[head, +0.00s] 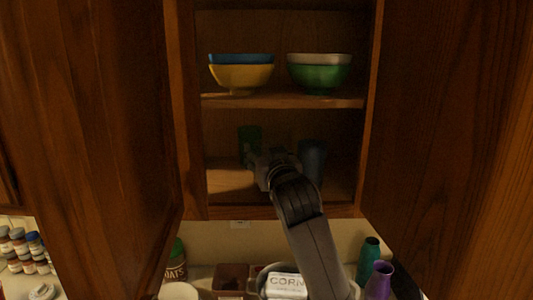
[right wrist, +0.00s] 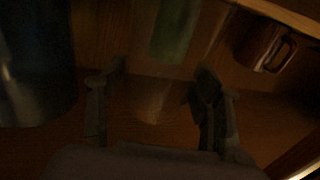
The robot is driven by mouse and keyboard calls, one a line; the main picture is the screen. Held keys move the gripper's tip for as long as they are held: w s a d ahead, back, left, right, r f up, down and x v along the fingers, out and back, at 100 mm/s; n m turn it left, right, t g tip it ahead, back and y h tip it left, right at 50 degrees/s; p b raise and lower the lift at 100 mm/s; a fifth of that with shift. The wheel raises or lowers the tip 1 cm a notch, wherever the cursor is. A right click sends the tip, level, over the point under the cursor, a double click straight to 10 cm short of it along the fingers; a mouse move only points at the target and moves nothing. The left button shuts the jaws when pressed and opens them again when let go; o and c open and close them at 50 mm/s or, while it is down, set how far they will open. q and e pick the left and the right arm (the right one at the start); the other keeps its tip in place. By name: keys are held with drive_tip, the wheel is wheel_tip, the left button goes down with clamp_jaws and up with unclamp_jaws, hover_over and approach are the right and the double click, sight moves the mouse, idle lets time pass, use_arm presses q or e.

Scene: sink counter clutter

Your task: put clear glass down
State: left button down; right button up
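My right gripper (head: 262,171) reaches into the lower shelf of the open cabinet. In the right wrist view its two dark fingers (right wrist: 157,100) stand wide apart, and it looks open. A faint, see-through shape, likely the clear glass (right wrist: 153,98), shows between and just beyond the fingers. It appears to stand on the shelf, with a gap to each finger, but the view is very dark. I cannot make out the clear glass for sure in the head view. My left gripper is not in view.
A green cup (head: 249,137) stands behind the gripper and a blue cup (head: 314,158) to its right. A metallic mug (right wrist: 265,44) shows in the wrist view. Bowls (head: 241,76) sit on the upper shelf (head: 280,101). Cabinet doors (head: 425,120) flank the opening.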

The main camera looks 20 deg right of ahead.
drive_tip(key=shift+o, duration=1.1)
drive_tip(key=shift+s+r, duration=0.1)
drive_tip(key=shift+s+a+b, duration=0.1)
drive_tip(key=shift+s+b, duration=0.2)
drive_tip(key=shift+s, duration=0.1)
drive_tip(key=s+b, duration=0.3)
drive_tip(key=s, duration=0.8)
drive_tip(key=shift+a+b, duration=0.4)
